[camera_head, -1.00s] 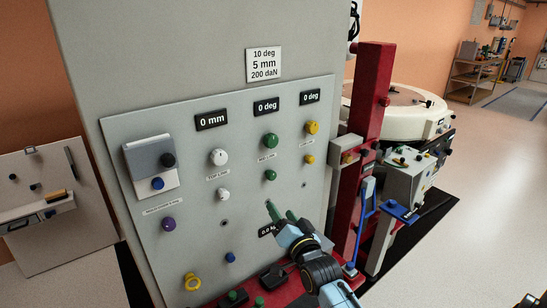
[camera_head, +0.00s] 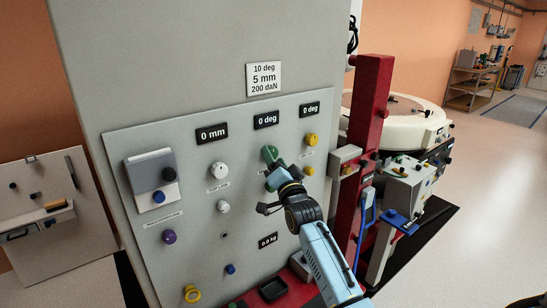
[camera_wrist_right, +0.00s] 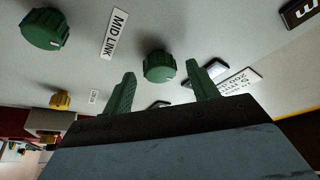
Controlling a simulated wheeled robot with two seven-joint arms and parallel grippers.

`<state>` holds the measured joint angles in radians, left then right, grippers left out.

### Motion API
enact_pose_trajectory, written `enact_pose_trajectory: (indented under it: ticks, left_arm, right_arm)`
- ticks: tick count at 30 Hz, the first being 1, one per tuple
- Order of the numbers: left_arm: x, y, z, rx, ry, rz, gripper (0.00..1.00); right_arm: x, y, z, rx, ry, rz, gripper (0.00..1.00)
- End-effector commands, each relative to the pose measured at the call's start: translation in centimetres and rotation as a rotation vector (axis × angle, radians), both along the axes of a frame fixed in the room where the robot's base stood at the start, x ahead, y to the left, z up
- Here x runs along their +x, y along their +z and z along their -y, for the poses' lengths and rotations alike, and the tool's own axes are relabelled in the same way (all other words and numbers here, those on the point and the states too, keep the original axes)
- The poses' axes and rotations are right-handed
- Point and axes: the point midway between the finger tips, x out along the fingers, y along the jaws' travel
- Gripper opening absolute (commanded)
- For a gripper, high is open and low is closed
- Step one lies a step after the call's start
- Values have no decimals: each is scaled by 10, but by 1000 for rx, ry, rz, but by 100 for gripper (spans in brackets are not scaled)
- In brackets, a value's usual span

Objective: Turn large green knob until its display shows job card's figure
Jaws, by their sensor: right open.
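The large green knob (camera_head: 269,153) is on the grey panel under a display (camera_head: 265,120) reading "0 deg". The job card (camera_head: 263,79) above reads 10 deg, 5 mm, 200 daN. My right gripper (camera_head: 272,170) is open just below and in front of the knob, over the smaller green knob, which is mostly hidden in the head view. In the right wrist view the large green knob (camera_wrist_right: 158,66) shows between and beyond my open fingers, not gripped. The smaller green knob (camera_wrist_right: 43,29) is at upper left, past the MID LINK label. My left gripper is out of view.
White knobs (camera_head: 219,170) stand left of the green ones, yellow knobs (camera_head: 311,139) close on the right. A red post (camera_head: 371,110) rises right of the panel. A grey box (camera_head: 155,179) sits at its left.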

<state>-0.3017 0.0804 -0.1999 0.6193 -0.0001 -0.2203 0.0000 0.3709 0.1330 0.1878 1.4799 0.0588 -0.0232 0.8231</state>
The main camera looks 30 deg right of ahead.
Motion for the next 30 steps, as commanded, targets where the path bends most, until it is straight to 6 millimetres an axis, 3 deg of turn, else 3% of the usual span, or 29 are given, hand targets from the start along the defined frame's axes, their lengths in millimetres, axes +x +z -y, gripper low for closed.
enact_pose_trajectory:
  ticks: [6, 14, 25, 30]
  left_arm:
    - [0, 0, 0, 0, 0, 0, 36]
    - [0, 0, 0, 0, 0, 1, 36]
    - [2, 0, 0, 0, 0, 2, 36]
    - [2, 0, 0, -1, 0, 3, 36]
  right_arm:
    - [13, 4, 3, 0, 0, 0, 59]
    - [14, 4, 3, -1, 0, -1, 59]
    - [13, 3, 3, -1, 0, -1, 14]
    - [13, 3, 3, -10, 0, 0, 14]
